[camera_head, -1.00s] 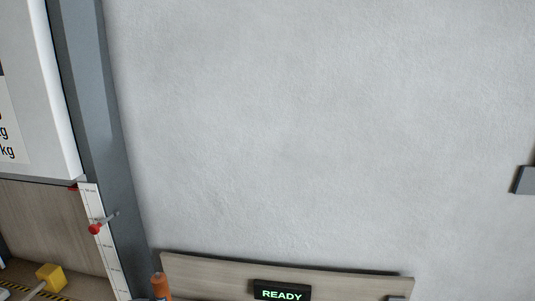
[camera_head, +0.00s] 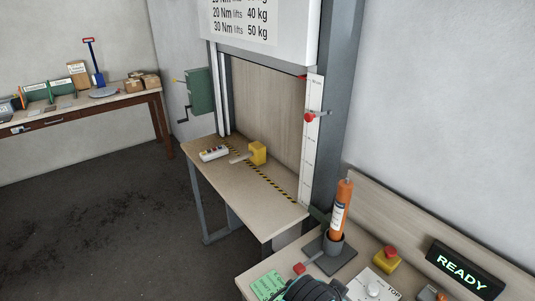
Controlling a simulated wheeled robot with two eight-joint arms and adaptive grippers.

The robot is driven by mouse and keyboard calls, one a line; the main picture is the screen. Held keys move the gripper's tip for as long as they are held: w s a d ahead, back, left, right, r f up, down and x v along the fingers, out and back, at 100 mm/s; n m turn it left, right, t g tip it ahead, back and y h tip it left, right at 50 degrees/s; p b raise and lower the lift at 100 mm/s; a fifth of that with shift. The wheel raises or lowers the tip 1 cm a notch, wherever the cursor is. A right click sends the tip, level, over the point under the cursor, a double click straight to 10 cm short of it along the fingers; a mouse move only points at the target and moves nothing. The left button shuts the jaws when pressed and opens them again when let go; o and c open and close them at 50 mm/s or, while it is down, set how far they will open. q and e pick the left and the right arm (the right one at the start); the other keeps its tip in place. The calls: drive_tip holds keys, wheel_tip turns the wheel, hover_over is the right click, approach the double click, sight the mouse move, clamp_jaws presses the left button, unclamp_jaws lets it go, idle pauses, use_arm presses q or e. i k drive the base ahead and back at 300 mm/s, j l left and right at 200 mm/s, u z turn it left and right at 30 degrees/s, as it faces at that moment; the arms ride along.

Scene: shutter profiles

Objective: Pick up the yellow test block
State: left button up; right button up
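The yellow test block (camera_head: 257,152) sits on the wooden bench (camera_head: 262,212) under the shutter, beside the black-and-yellow striped line. A pale grey bar (camera_head: 240,158) sticks out from its left side. Nothing is touching the block from above.
A push-button box (camera_head: 214,153) lies left of the block. The white shutter panel (camera_head: 270,30) hangs above the bench opening. On the nearer bench stand an orange tube (camera_head: 341,205) in a holder, a yellow box with a red button (camera_head: 386,259) and a READY sign (camera_head: 464,268).

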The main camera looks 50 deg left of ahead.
sight(256, 154)
drive_tip(key=k+u, duration=0.35)
drive_tip(key=k+j+u, duration=0.15)
drive_tip(key=u, duration=0.15)
drive_tip(key=l+u, duration=0.55)
drive_tip(key=u, duration=0.25)
drive_tip(key=l+u, duration=0.4)
drive_tip(key=i+j+u, duration=0.1)
drive_tip(key=j+u, duration=0.2)
drive_tip(key=i+j+u, duration=0.1)
drive_tip(key=j+u, duration=0.15)
drive_tip(key=j, duration=0.25)
drive_tip(key=i+j+u, duration=0.2)
drive_tip(key=i+j, duration=0.3)
drive_tip(key=i+j+u, duration=0.25)
drive_tip(key=i+j, duration=0.2)
drive_tip(key=i, duration=0.25)
drive_tip(key=i+l+z, duration=0.1)
drive_tip(key=i+z, duration=0.7)
drive_tip(key=z, duration=0.2)
drive_tip(key=i+j+z, duration=0.25)
drive_tip(key=i+z, duration=0.2)
drive_tip(key=i+l+z, duration=0.15)
drive_tip(key=z, duration=0.25)
drive_tip(key=i+z, duration=0.45)
drive_tip(key=z, duration=0.3)
drive_tip(key=i+z, duration=0.35)
drive_tip(key=k, duration=0.1)
